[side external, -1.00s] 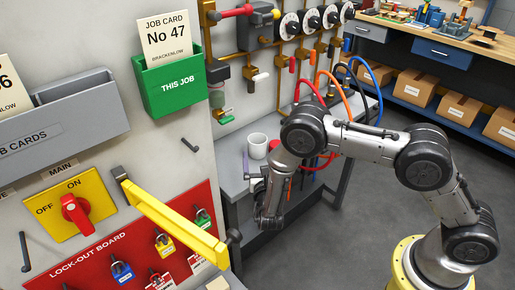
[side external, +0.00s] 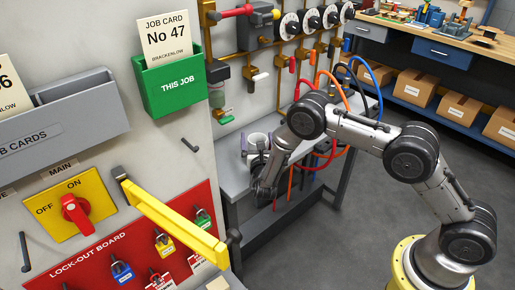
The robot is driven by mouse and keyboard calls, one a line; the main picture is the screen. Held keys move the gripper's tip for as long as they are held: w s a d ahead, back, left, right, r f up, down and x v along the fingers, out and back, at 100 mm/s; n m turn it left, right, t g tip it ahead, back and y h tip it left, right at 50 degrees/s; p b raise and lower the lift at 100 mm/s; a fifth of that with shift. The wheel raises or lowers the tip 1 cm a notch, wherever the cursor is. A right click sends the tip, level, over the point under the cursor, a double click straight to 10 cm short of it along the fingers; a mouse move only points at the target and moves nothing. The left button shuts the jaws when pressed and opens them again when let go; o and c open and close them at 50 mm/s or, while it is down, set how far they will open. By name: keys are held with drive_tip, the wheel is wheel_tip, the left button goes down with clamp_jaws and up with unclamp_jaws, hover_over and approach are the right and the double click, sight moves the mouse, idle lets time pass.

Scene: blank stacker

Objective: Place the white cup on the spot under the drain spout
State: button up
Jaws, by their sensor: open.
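The white cup (side external: 254,137) stands upright on the grey bench shelf against the panel. My gripper (side external: 259,151) is open at the near side of the cup and overlaps its lower part in the picture. I cannot tell whether the fingers touch the cup or are around it.
Red, orange, black and blue hoses (side external: 366,78) loop close behind my arm. A yellow lever (side external: 172,222) juts out from the panel at front left. The green job card holder (side external: 174,84) is on the panel. Open floor (side external: 350,240) lies in front of the bench.

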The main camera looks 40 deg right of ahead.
drive_tip(key=c, duration=1.3)
drive_tip(key=shift+c, duration=0.2)
